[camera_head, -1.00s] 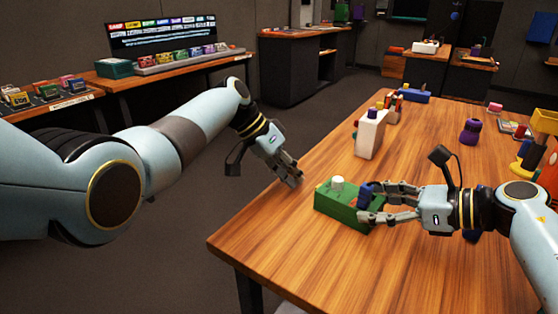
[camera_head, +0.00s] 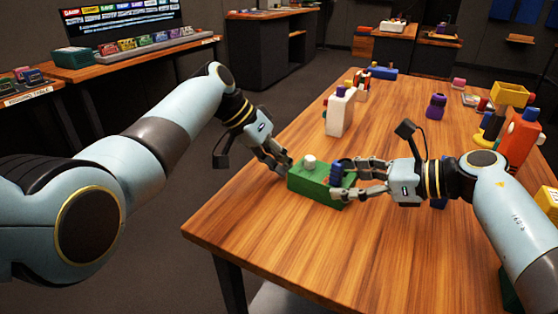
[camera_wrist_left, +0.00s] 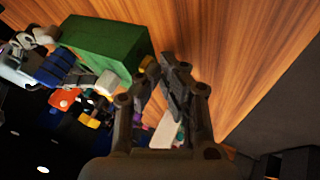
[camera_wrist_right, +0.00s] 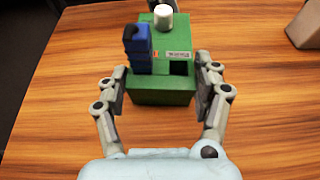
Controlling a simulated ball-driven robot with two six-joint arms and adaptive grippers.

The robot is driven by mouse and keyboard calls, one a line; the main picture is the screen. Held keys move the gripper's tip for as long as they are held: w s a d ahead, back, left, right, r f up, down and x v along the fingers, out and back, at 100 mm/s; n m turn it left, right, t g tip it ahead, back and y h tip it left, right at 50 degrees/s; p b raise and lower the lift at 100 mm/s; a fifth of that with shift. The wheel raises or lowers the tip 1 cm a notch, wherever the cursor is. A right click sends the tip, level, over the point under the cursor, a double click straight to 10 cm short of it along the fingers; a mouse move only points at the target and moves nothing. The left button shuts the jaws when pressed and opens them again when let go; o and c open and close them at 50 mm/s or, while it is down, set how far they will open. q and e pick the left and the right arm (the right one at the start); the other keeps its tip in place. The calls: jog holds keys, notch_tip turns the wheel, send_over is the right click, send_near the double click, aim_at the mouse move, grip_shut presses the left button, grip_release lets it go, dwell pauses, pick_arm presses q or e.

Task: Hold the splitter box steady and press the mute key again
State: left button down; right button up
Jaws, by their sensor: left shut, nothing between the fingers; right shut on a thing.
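The splitter box, a green box (camera_head: 312,189), stands on the wooden table near its left edge. It carries a white round knob (camera_head: 309,162) and an upright blue block (camera_wrist_right: 138,48); a small label lies beside the block in the right wrist view. My right gripper (camera_head: 338,182) is shut on the green box, with one finger on each side in the right wrist view (camera_wrist_right: 162,88). My left gripper (camera_head: 284,168) is shut and empty, close beside the box's left end. In the left wrist view its fingertips (camera_wrist_left: 158,72) are near a small yellow piece (camera_wrist_left: 148,62) at the box. I cannot tell which part is the mute key.
A white bottle-like block (camera_head: 339,112) stands behind the box. A purple object (camera_head: 436,106) and an orange container (camera_head: 520,137) stand further right. The table's front (camera_head: 300,255) is clear. Side tables with coloured items stand at the back left.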

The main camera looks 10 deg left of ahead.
pick_arm(q)
jog(key=shift+d, duration=0.15)
pick_arm(e)
jog(key=shift+a, duration=0.1)
pick_arm(q)
jog(key=a, duration=0.1)
jog(key=w+a, duration=0.1)
jog(key=a, duration=0.2)
jog(key=shift+w+a, duration=0.1)
jog(key=shift+w, duration=0.3)
jog(key=v, duration=0.9)
jog(key=shift+a+r, duration=0.15)
jog(key=shift+r, duration=0.2)
pick_arm(e)
jog(key=o, duration=1.3)
jog(key=shift+o, duration=0.2)
jog(key=v, duration=1.2)
